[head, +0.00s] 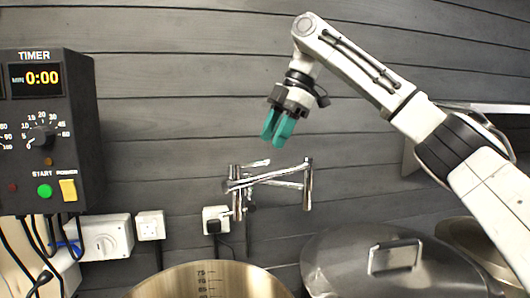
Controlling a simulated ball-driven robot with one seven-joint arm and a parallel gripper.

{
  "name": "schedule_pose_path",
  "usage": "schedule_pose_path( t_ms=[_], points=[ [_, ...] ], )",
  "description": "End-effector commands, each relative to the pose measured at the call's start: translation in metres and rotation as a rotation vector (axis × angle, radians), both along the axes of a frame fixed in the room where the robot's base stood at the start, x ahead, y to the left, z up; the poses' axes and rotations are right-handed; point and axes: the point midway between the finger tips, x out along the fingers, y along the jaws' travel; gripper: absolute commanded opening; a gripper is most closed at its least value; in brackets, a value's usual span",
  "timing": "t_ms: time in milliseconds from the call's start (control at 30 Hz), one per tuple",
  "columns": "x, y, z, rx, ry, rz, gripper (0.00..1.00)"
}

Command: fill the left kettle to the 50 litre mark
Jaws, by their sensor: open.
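The left kettle (174,279) is an open brushed-steel pot at the bottom of the head view. Only its rim and upper inner wall show, with a litre scale whose top marks read 75 and 70; any water level is out of frame. A chrome folding wall tap (268,179) is mounted behind and above it. Its spout end hangs at the right, in the picture just right of the kettle's rim; no water stream shows. My gripper (276,143) has teal fingers, is open and empty, and points down above the tap without touching it.
A dark timer box (47,130) reading 0:00 hangs at the left, with a green button and yellow switch. Wall sockets (150,225) and cables are below it. A lidded kettle (390,266) stands at the right, beneath my arm. The wall between timer and arm is clear.

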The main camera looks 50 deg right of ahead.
Motion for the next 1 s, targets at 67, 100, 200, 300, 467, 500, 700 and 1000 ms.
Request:
schedule_pose_path(
  t_ms=[67, 100, 200, 300, 467, 500, 700, 1000],
  points=[
    [0.003, 0.004, -0.012, -0.002, 0.000, 0.001, 0.41],
    [0.005, 0.006, -0.018, -0.002, 0.001, 0.001, 0.41],
    [0.008, 0.010, -0.029, -0.001, 0.000, 0.000, 0.41],
    [0.011, 0.014, -0.036, -0.001, -0.001, 0.000, 0.41],
    [0.013, 0.016, -0.042, 0.000, -0.001, 0.000, 0.41],
    [0.013, 0.016, -0.042, 0.000, -0.001, 0.000, 0.41],
    [0.013, 0.016, -0.042, 0.000, -0.001, 0.000, 0.40],
    [0.013, 0.016, -0.042, -0.001, -0.002, 0.000, 0.11]
  ],
)
